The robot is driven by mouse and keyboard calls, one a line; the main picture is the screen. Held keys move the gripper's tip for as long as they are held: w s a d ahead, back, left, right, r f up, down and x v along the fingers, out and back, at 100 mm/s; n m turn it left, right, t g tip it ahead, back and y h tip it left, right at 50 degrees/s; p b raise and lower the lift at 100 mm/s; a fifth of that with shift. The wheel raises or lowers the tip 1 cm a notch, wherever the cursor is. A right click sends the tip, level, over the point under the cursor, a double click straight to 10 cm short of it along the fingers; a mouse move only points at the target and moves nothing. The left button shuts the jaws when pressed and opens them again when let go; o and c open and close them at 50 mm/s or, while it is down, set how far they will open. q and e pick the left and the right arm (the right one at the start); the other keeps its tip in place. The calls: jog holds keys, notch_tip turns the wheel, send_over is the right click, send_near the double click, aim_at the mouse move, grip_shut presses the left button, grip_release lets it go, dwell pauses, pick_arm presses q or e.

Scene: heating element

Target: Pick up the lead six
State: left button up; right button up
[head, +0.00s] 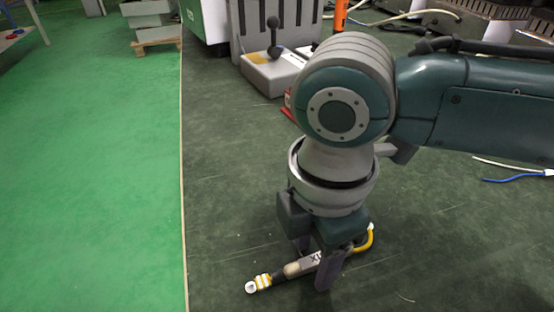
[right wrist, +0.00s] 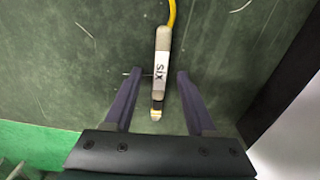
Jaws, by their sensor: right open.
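The lead six lies on the dark green surface in the head view. It has a ring-shaped end with yellow and white bands (head: 262,283), a grey body with a white label, and a yellow cable at its right end. In the right wrist view the lead six (right wrist: 161,65) reads "SIX" on its label, with the yellow cable running up out of view. My right gripper (head: 312,265) points down over the lead, partly hiding its middle. In the wrist view its open fingers (right wrist: 159,75) stand on either side of the lead, with gaps. My left gripper is not in view.
A grey box with a black lever (head: 272,68) stands behind my right arm. A blue and white lead (head: 515,178) lies at the right. A pale seam (head: 184,200) divides the dark surface from a bright green floor (head: 90,170). The dark surface left of the gripper is clear.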

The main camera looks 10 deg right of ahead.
jog(key=shift+c, duration=0.2)
grip_shut()
jog(key=shift+r, duration=0.1)
dwell(0.4)
